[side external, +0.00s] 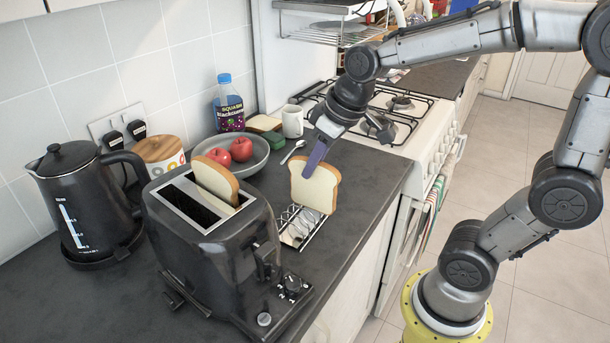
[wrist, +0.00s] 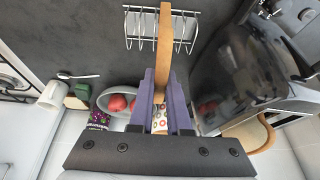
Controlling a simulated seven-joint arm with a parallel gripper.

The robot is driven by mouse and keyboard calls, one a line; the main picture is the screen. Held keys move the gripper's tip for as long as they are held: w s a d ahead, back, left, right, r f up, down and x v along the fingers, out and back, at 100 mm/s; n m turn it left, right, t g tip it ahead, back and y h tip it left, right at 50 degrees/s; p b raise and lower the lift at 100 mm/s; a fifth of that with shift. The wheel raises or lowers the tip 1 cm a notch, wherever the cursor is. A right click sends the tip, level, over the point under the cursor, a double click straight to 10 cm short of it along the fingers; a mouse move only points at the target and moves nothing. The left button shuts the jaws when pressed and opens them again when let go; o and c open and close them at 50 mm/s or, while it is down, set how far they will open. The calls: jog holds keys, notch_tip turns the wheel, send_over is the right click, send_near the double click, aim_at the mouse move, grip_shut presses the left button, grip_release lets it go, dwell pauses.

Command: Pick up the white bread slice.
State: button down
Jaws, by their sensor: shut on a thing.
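A white bread slice with a brown crust (side external: 315,190) stands upright above the toast rack (side external: 301,229). My gripper (side external: 318,160) is shut on the top of this slice. In the wrist view the slice shows edge-on (wrist: 164,55) between my purple fingers (wrist: 160,95), with the wire rack (wrist: 150,28) behind it. I cannot tell whether the slice's lower edge touches the rack. Another bread slice (side external: 216,180) stands in one slot of the black toaster (side external: 215,240), which is left of my gripper; the toaster's other slot looks empty.
A grey bowl (side external: 255,165) with red apples (side external: 241,149) lies behind the toaster. A spoon (side external: 293,152), a white mug (side external: 292,121) and a bottle (side external: 229,110) stand farther back. A black kettle (side external: 80,200) is at left. Bare counter (side external: 365,190) lies right of the slice, before the stove (side external: 400,120).

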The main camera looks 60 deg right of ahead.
jog(key=s+r, duration=0.2)
jog(key=r, duration=0.1)
jog(key=shift+s+r, duration=0.3)
jog(key=shift+s, duration=0.1)
jog(key=s+r, duration=0.6)
jog(key=s, duration=0.3)
jog(key=shift+a+r, duration=0.15)
jog(key=shift+r, duration=0.25)
